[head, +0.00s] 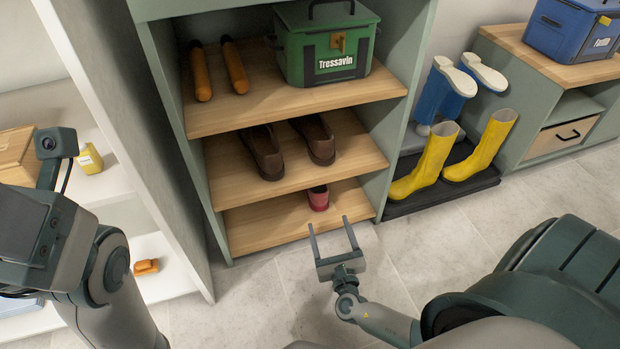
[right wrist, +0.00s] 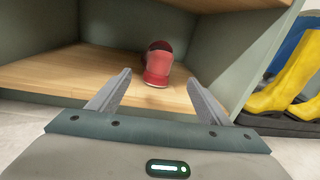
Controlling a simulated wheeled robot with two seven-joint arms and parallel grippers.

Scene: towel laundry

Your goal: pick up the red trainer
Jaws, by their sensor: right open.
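The red trainer (head: 318,199) sits alone on the bottom wooden shelf (head: 262,222) of a green-grey shelf unit, near the middle. In the right wrist view the trainer (right wrist: 158,64) lies ahead of my fingers, one end facing me, roughly between their lines. My right gripper (head: 332,224) is open and empty, just in front of the bottom shelf's front edge and short of the trainer. In the right wrist view its two fingers (right wrist: 158,88) are spread apart with nothing between them. My left arm is at the left of the head view; its fingers are not visible.
Brown shoes (head: 265,152) stand on the shelf above the trainer, closely overhead. A green toolbox (head: 327,45) is on the top shelf. Side walls bound the compartment; the floor in front is clear.

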